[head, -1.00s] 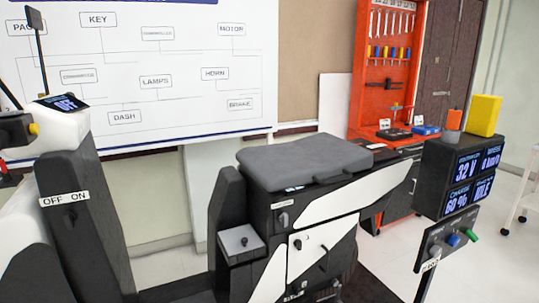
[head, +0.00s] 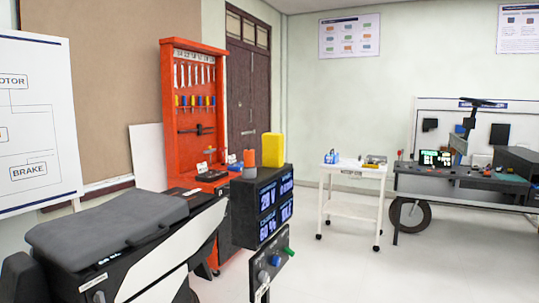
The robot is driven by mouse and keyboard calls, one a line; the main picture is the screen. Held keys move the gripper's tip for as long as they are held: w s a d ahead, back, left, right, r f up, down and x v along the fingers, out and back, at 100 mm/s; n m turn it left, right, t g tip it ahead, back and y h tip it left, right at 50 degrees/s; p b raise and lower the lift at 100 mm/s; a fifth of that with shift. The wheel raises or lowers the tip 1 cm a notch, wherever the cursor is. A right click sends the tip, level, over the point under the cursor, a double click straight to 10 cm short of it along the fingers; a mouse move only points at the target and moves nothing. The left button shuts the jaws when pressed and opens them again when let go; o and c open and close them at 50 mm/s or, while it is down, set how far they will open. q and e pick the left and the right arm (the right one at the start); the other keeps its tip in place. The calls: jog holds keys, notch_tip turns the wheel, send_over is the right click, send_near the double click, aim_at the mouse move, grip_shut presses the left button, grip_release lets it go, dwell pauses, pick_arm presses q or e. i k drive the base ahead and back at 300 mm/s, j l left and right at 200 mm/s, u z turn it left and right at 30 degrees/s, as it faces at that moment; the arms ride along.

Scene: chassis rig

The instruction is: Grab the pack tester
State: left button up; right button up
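No object in view is clearly marked as the pack tester, and I cannot tell which small item it is. Candidates are a dark flat device (head: 211,175) and a small blue item (head: 236,166) on the red tool cabinet's shelf. Other small items, one blue (head: 331,157) and one dark and yellowish (head: 374,161), lie on the white trolley (head: 352,171). Neither of my grippers shows in the head view.
The scooter-like rig with a grey seat (head: 110,229) fills the lower left. A black display box (head: 239,211) carries a yellow block (head: 273,150). The red tool cabinet (head: 166,110) stands behind. A workbench (head: 450,184) is at right. Floor (head: 340,270) ahead is clear.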

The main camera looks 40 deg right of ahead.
aim_at(273, 144)
jog(key=l+u, duration=0.2)
jog(key=l, duration=1)
jog(key=i+l+u, duration=0.2)
jog(key=l, duration=0.6)
jog(key=l+u, duration=0.2)
jog(key=l, duration=0.55)
jog(key=i+l+u, duration=0.2)
jog(key=l, duration=0.6)
jog(key=k+l+u, duration=0.2)
jog(key=l, duration=0.55)
jog(key=l+u, duration=0.25)
jog(key=l, duration=0.55)
